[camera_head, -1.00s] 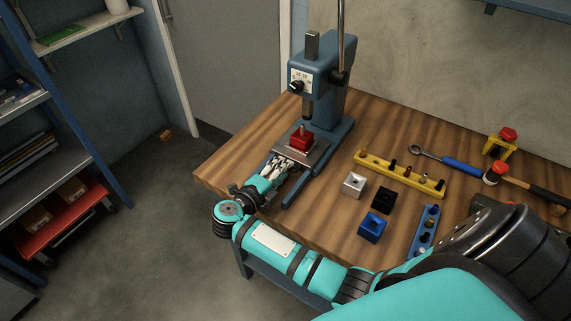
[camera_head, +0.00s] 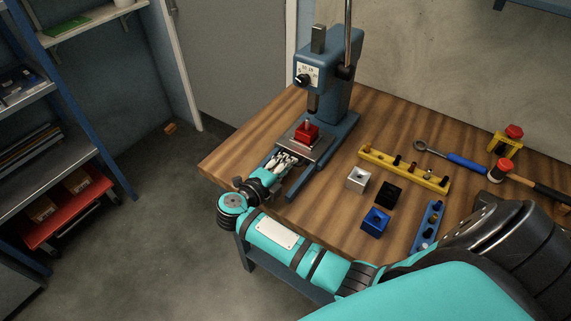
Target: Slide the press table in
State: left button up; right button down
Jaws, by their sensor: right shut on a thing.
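The blue press (camera_head: 345,90) stands at the back left of the wooden bench, its ram (camera_head: 313,103) pointing down. Its grey metal press table (camera_head: 318,150) lies low in front of the column, with a red block (camera_head: 306,134) on top. The red block is below and slightly in front of the ram, apart from it. My right gripper (camera_head: 288,160) is at the front edge of the press table and is shut on it; the fingers hide the exact contact. My left gripper is not in view.
A yellow rack (camera_head: 404,168), silver block (camera_head: 358,180), black block (camera_head: 387,195), blue block (camera_head: 375,222) and blue rack (camera_head: 427,225) lie to the right of the press. The bench's left corner is clear.

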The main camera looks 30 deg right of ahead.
jog(key=shift+r+x, duration=0.15)
jog(key=shift+x, duration=0.5)
jog(key=shift+r+x, duration=0.15)
jog(key=shift+x, duration=0.5)
jog(key=c, duration=1.4)
grip_release()
jog(key=shift+w+d, duration=0.1)
jog(key=shift+d, duration=0.05)
jog(key=v, duration=0.7)
jog(key=shift+a, duration=0.25)
